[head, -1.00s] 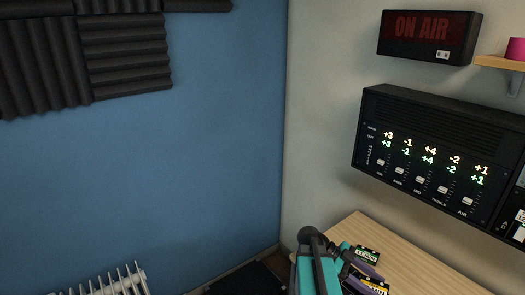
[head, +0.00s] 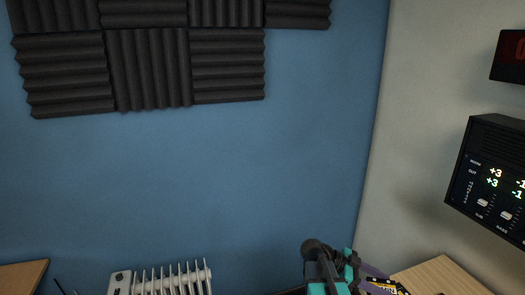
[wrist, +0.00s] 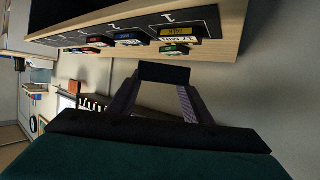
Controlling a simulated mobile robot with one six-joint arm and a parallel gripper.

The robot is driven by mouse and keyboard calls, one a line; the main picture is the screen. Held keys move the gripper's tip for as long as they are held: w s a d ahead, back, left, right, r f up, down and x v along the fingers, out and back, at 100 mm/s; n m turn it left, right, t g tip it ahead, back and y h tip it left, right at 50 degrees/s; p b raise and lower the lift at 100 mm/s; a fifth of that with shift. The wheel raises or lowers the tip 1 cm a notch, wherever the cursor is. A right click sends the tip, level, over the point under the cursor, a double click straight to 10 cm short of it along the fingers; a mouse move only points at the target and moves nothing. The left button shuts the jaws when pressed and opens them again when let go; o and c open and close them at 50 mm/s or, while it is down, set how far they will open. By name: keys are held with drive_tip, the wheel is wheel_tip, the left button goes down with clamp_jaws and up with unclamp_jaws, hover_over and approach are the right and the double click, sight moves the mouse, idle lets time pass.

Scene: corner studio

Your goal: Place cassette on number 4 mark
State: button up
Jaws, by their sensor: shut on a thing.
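My gripper (wrist: 158,88) is shut on a dark block, seemingly the cassette (wrist: 163,72), seen end-on in the wrist view. Its label is hidden there. In the head view my gripper (head: 370,276) is low right of centre, partly cut off, beside a yellow and black label. In the wrist view a dark strip with white number marks (wrist: 206,19) lies on a wooden desk (wrist: 233,42). A yellow-labelled cassette (wrist: 180,32) is by the 1, with a blue one (wrist: 130,37) and a red one (wrist: 94,42) farther left. I cannot make out a number 4.
A white radiator (head: 165,280) stands low at the blue wall. A wooden surface (head: 22,277) shows at the lower left. A mixer panel (head: 490,185) hangs at the right above the desk (head: 440,277). Foam panels (head: 150,65) are high on the wall.

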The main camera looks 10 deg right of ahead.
drive_tip(key=w+a+r+n+t+y+b, duration=0.1)
drive_tip(key=w+a+r+n+t+y, duration=0.1)
drive_tip(key=w+a+r+n+t, duration=0.7)
drive_tip(key=w+a+r+n+t+y+b, duration=0.1)
drive_tip(key=w+a+n+t, duration=0.55)
drive_tip(key=w+a, duration=0.85)
drive_tip(key=w+a+r+n+t+y, duration=0.4)
drive_tip(key=w+a+r+n+y, duration=0.1)
drive_tip(key=a+r+n+y, duration=0.2)
wheel_tip(320, 180, up, 4)
drive_tip(key=shift+w+a+f+n+y, duration=0.2)
drive_tip(key=shift+w+a+n+y, duration=0.25)
drive_tip(key=shift+y, duration=0.65)
drive_tip(key=shift+a, duration=0.2)
